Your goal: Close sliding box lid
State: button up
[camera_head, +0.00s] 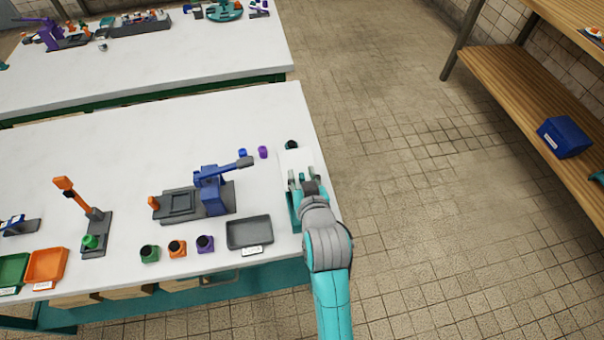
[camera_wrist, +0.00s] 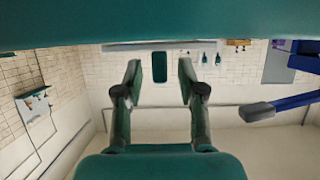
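At the right end of the near table, a box with a pale top panel (camera_head: 294,159) and a teal side (camera_head: 294,212) appears beside and under my gripper. My gripper (camera_head: 304,178) hides much of it, so I cannot tell how far the lid is open. In the wrist view, my gripper (camera_wrist: 160,82) has its two fingers spread apart. A dark teal rounded shape (camera_wrist: 160,67) shows between the fingertips; I cannot tell whether it is part of the box or farther off. No contact with the lid can be made out.
A blue lever press (camera_head: 212,190) stands left of the box; its arm (camera_wrist: 285,105) shows in the wrist view. A dark grey tray (camera_head: 249,232) lies close by at the front. A small black-topped item (camera_head: 291,145) stands behind the box. The floor right of the table is clear.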

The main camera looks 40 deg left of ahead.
jog(key=shift+w+a+f, duration=0.1)
jog(key=shift+w+a, duration=0.1)
jog(key=shift+a, duration=0.05)
grip_shut()
jog(key=shift+s+d, duration=0.1)
jog(key=s+d, duration=0.6)
jog(key=d, duration=0.1)
jog(key=shift+s+d+f, duration=0.1)
grip_release()
jog(key=shift+d, duration=0.1)
